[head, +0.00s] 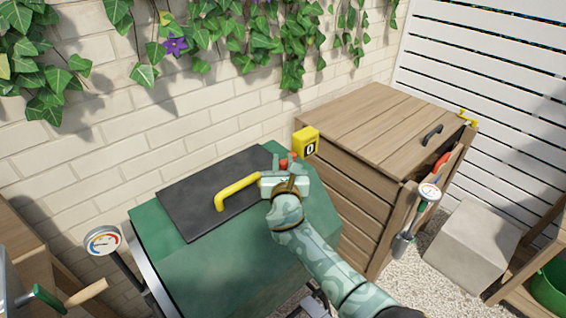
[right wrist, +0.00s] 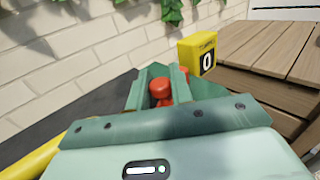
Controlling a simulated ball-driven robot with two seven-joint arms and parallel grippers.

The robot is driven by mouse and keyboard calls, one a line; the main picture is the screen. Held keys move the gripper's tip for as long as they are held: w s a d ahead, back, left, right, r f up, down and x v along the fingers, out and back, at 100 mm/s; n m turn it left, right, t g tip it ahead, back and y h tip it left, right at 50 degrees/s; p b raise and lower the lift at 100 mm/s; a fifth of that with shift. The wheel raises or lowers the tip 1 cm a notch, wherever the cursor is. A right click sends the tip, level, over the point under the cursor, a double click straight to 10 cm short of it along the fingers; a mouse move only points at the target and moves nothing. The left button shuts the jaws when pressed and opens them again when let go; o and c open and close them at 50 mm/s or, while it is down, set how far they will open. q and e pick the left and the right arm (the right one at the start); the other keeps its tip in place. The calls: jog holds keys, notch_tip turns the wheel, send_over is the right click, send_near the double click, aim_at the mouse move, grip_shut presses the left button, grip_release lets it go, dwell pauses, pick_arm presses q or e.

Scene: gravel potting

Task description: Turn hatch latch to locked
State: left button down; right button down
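The hatch is a dark flat lid (head: 185,203) with a yellow bar handle (head: 235,190), set on a green bin (head: 190,275). The red hatch latch (head: 284,164) is at the lid's right side, partly covered by my gripper. My right gripper (head: 284,167) is over it, its fingers on either side of a red knob. In the right wrist view the knob (right wrist: 160,89) fills the narrow gap between the fingertips, and more red shows behind the right finger. Which way the latch points is hidden. My left gripper is not clearly seen.
A yellow block marked 0 (head: 306,142) stands just behind the latch. A wooden slatted box (head: 375,140) is to the right, with a gauge (head: 429,193) at its front. Another gauge (head: 102,241) is at the left. A brick wall with ivy is behind.

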jog(key=c, duration=1.3)
grip_release()
jog(key=s+p, duration=0.1)
jog(key=s, duration=0.1)
jog(key=s+p, duration=0.2)
jog(key=s, duration=0.1)
jog(key=s+d+p, duration=0.1)
jog(key=s, duration=0.1)
jog(key=shift+s+r, duration=0.25)
jog(key=shift+s, duration=0.05)
jog(key=s, duration=0.3)
jog(key=s+p, duration=0.1)
jog(key=s, duration=0.1)
jog(key=s+d+p, duration=0.1)
jog(key=s, duration=0.2)
jog(key=shift+s+f, duration=0.3)
jog(key=shift+s, duration=0.05)
